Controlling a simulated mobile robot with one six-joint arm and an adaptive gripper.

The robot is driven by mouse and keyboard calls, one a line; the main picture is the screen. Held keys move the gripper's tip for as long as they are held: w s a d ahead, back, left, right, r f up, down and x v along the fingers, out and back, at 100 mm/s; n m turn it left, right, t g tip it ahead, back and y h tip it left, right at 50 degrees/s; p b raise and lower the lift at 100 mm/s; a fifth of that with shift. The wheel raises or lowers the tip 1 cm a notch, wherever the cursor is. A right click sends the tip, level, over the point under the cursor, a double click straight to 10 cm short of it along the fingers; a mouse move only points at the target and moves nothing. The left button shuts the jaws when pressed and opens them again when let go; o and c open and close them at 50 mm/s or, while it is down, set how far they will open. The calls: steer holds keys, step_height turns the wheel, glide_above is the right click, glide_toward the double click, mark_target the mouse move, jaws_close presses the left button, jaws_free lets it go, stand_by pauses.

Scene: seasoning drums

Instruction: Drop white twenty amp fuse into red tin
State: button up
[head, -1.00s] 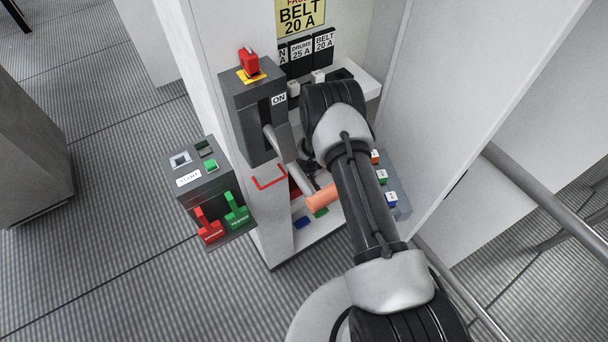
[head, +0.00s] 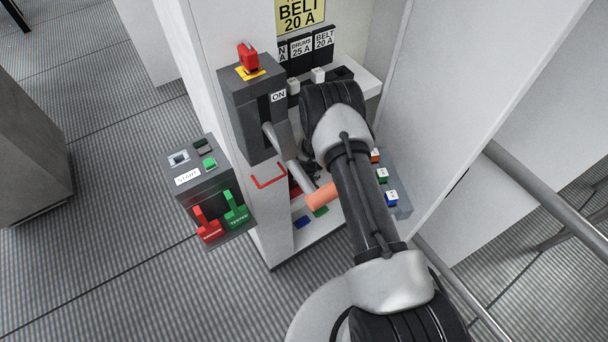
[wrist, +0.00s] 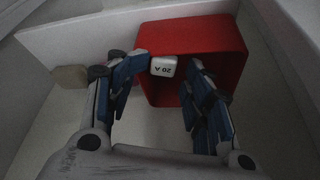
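In the wrist view the white fuse (wrist: 163,67), marked 20 A, is between the fingertips of my gripper (wrist: 170,68). It is close to the left finger, with a narrow gap to the right finger, so the fingers look apart rather than closed on it. The red tin (wrist: 205,38) is an open box beyond and below the fingers. The fuse appears over the left part of its opening; whether it touches the tin is unclear.
A START box (head: 203,178) sits lower left. A panel with coloured buttons (head: 390,197) is to the right. A pale block (wrist: 69,77) lies left in the wrist view.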

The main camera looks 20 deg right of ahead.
steer(key=shift+w+r, duration=0.1)
steer(key=shift+r, duration=0.25)
steer(key=p+v, duration=0.4)
steer(key=v, duration=0.8)
steer(key=shift+r, duration=0.4)
